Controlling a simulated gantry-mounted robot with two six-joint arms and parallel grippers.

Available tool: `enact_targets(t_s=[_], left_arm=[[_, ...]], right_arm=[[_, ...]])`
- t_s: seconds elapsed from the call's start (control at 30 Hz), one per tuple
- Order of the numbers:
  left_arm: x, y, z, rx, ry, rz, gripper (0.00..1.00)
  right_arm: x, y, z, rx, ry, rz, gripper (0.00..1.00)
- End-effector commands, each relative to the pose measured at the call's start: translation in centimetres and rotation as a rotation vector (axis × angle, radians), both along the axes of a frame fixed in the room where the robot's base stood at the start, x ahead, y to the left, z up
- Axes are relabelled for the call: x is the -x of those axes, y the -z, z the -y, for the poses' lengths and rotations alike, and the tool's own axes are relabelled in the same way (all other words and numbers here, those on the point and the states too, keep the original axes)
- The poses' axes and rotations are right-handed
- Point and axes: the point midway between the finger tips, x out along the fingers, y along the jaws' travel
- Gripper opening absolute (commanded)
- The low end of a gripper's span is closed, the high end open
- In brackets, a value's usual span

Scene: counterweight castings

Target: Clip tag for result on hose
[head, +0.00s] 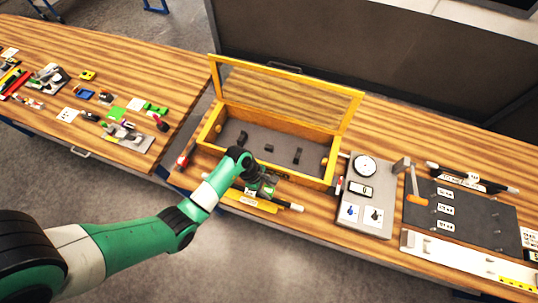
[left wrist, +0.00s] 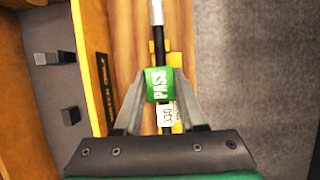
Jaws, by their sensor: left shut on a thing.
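My left gripper (head: 262,188) is low over the front edge of the bench, in front of the yellow-framed box. In the left wrist view its two fingers (left wrist: 160,90) are shut on a green PASS tag (left wrist: 160,84). The tag lies across the dark hose (left wrist: 158,48) in line with it; whether it is clipped around the hose or only in front of it, I cannot tell. The hose has a silver end at the top of that view and a pale end (head: 294,207) in the head view. A white number label (left wrist: 167,114) is beside the tag.
The open box (head: 208,133) has a clear lid and dark blocks inside. A yellow holder (head: 248,202) lies under the hose. A grey gauge plate (head: 379,189) and a dark labelled panel (head: 480,215) stand right. The left table (head: 150,72) carries loose parts.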

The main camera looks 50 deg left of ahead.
Motion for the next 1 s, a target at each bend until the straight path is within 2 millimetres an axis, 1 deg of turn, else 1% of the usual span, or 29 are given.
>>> enact_targets(t_s=[0.13,0.23,0.3,0.7,0.83,1.0], left_arm=[[0.0,-0.1,0.0,0.001,-0.001,-0.001,0.09],[0.0,-0.3,0.0,0.002,-0.001,-0.003,0.09],[0.0,0.8,0.0,0.001,-0.001,-0.002,0.09],[0.0,4.9,0.0,0.001,-0.001,-0.001,0.09],[0.0,5.4,0.0,0.001,-0.001,-0.001,0.09],[0.0,5.4,0.0,0.001,-0.001,-0.001,0.09]], right_arm=[[0.0,-0.2,0.0,0.0,0.0,0.0,0.5],[0.0,-0.8,0.0,0.0,0.0,0.0,0.5],[0.0,0.2,0.0,0.0,0.0,0.0,0.5],[0.0,3.4,0.0,0.0,0.0,0.0,0.5],[0.0,3.7,0.0,0.0,0.0,0.0,0.5],[0.0,3.7,0.0,0.0,0.0,0.0,0.5]])
